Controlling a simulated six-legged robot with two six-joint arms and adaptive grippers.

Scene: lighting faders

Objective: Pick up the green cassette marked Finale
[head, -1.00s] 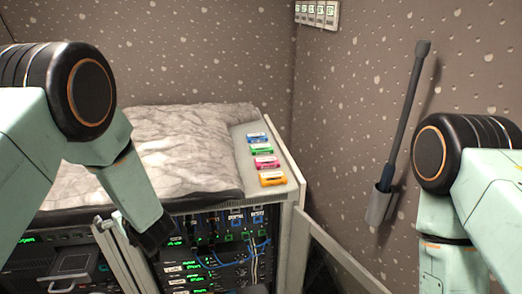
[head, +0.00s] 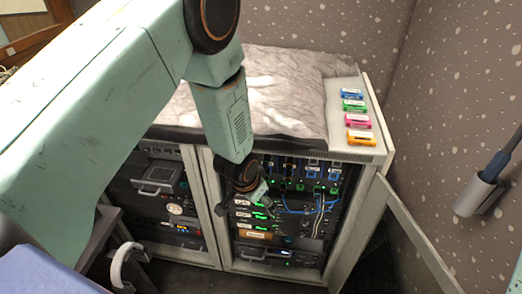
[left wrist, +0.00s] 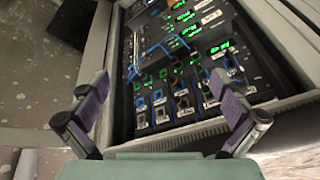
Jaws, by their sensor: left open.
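The green cassette (head: 354,106) lies on the pale strip along the right of the cabinet top, between a blue cassette (head: 352,94) behind it and a pink cassette (head: 358,121) in front. Its label is too small to read. My left gripper (head: 255,192) is lower and to the left of it, in front of the rack of electronics. In the left wrist view the left gripper (left wrist: 165,118) is open, with nothing between its fingers and the rack face beyond. No cassette shows in that view. My right gripper is out of view.
An orange cassette (head: 361,138) is nearest on the strip. A grey cover (head: 290,85) drapes the cabinet top to the left. An open cabinet door (head: 418,235) juts out at the right, and a holder (head: 478,195) is on the right wall. Cables hang across the rack (head: 290,225).

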